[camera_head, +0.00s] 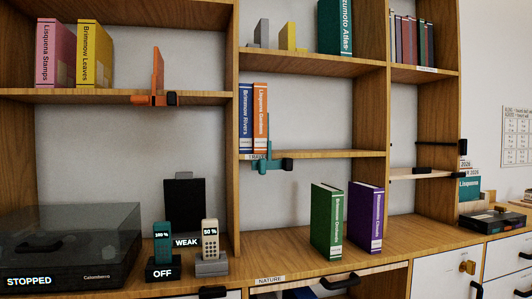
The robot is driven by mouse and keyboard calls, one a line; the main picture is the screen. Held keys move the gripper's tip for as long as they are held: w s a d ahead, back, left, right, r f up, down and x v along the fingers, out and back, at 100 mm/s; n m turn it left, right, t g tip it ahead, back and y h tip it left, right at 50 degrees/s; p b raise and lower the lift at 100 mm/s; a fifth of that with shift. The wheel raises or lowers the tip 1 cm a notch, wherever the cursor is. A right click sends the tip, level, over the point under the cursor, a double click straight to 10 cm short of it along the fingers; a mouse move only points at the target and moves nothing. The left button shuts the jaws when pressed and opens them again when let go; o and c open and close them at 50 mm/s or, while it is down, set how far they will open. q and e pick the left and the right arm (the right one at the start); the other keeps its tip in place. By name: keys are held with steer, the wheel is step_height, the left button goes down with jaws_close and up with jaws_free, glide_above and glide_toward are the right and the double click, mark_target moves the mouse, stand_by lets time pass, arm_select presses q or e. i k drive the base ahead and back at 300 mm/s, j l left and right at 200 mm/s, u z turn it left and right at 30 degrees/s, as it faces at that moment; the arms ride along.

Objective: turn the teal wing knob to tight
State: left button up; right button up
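A teal clamp-like fitting (262,166) sits at the front edge of the middle shelf, below the upright blue and orange books. A thin teal upright plate (268,132) rises from it beside the orange book. A dark block (287,165) is at its right end. I cannot make out the wings of a knob or any tight mark at this size. A similar orange fitting (152,99) with a dark end is on the left shelf edge. Neither of my grippers is in view.
Green (327,220) and purple (365,216) books stand on the counter below. Two handsets (162,243) (210,240) stand in docks at the left, near a covered turntable (70,245). Free room lies under the teal fitting, above the counter.

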mark_target(262, 165)
steer(key=i+j+z, duration=0.1)
steer(key=z, duration=0.25)
steer(key=i+j+z, duration=0.15)
steer(key=i+z, duration=0.25)
steer(key=k, duration=0.1)
